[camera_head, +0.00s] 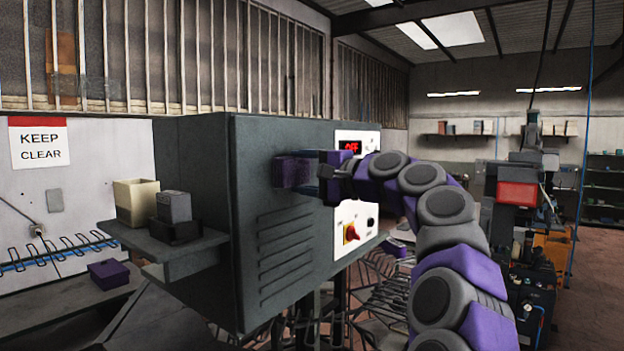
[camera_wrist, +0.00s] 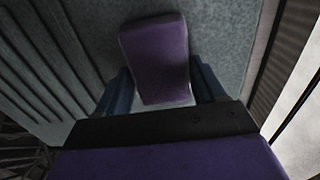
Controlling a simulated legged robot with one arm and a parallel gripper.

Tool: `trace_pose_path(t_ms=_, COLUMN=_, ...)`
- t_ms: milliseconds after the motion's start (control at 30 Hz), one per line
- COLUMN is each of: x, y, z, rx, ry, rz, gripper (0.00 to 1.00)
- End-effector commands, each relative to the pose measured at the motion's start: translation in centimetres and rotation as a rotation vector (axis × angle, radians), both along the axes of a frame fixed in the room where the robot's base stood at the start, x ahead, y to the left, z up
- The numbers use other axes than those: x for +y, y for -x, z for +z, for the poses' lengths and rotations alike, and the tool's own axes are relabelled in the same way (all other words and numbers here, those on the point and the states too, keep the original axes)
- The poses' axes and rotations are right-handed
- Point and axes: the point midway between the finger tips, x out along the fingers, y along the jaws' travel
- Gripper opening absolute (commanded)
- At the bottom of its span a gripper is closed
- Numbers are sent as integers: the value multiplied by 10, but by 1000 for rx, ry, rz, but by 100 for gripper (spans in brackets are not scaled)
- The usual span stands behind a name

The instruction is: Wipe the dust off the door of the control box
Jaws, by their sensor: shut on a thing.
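The control box (camera_head: 190,165) is a large dark grey cabinet. My gripper (camera_head: 322,175) is shut on a purple block-like pad (camera_head: 293,171). The pad is at the upper middle of the louvred face and seems to touch it. In the wrist view the pad (camera_wrist: 157,58) sits between the two blue fingers (camera_wrist: 162,88), against a speckled grey-green surface (camera_wrist: 220,30). I cannot clearly tell dust from the surface's texture.
A side shelf (camera_head: 140,240) holds a cream container (camera_head: 136,202) and a grey block in a dark holder (camera_head: 174,214). The white panel has a red "OFF" display (camera_head: 350,148) and a red knob (camera_head: 351,233). A small purple box (camera_head: 109,274) lies on a lower bench at left.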

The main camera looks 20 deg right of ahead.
Motion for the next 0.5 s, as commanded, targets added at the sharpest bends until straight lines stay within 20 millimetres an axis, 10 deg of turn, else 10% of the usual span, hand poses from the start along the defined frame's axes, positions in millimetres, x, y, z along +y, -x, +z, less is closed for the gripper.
trace_pose_path(t_ms=500, x=22, y=17, z=-1, rx=0, ry=1, rz=4, gripper=45)
